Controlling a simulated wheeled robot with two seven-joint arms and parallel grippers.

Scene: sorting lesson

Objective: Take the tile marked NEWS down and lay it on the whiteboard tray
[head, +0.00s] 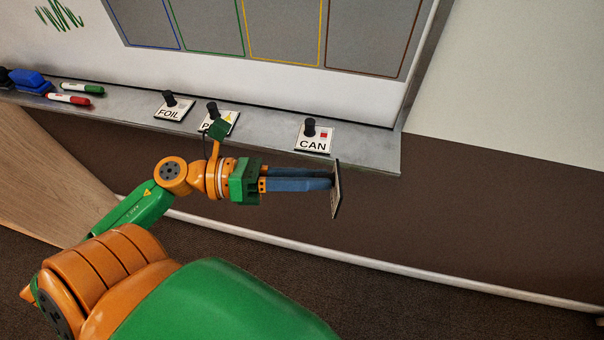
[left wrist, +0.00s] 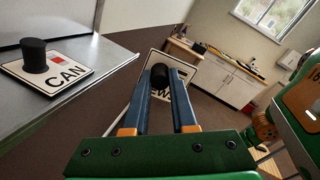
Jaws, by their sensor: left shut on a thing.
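My left gripper (head: 326,179) is shut on the black knob of a white tile (head: 336,190). It holds the tile in the air just in front of the whiteboard tray (head: 368,150), near its right end. The tile is nearly edge-on in the head view. In the left wrist view the tile (left wrist: 185,69) shows behind the blue fingers, which hide part of its lettering; "EW" can be partly read. The tray carries tiles marked FOIL (head: 172,111) and CAN (head: 314,145), and one between them that my arm partly covers. My right gripper is not in view.
A blue eraser (head: 30,80), a green marker (head: 82,88) and a red marker (head: 69,99) lie on the tray's left part. The tray is bare between the middle tile and CAN, and right of CAN. The whiteboard (head: 290,75) with coloured outlined panels rises behind.

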